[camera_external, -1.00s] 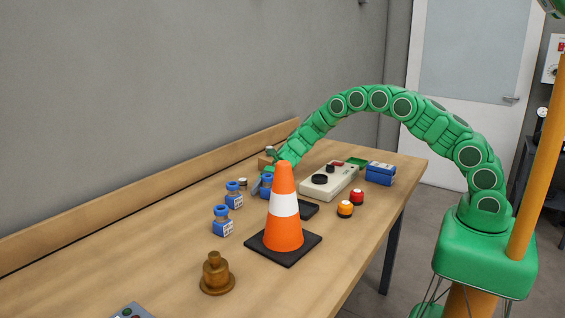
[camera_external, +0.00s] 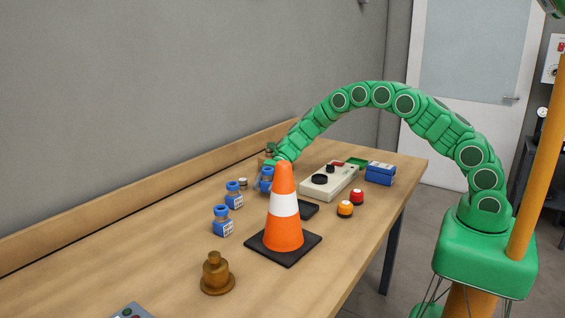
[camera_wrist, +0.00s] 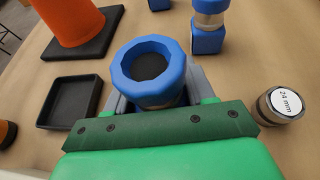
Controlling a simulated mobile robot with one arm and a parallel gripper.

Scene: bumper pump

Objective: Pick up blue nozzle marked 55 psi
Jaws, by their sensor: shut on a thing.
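My gripper (camera_external: 270,174) is shut on a blue nozzle (camera_wrist: 126,75), which has a round blue collar and a dark opening. The held nozzle also shows in the external view (camera_external: 266,181), partly behind the orange cone. Its pressure marking is not visible. Two other blue nozzles, a nearer one (camera_external: 222,224) and a farther one (camera_external: 234,198), stand upright on the table with labels too small to read. One of them shows at the top of the wrist view (camera_wrist: 207,41).
An orange and white cone (camera_external: 284,232) stands close to the held nozzle. A small black tray (camera_wrist: 68,100) and a cylinder marked 24 mm (camera_wrist: 283,103) flank the gripper. A control box (camera_external: 328,182), colored buttons (camera_external: 345,209) and a brass fitting (camera_external: 216,273) are on the table.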

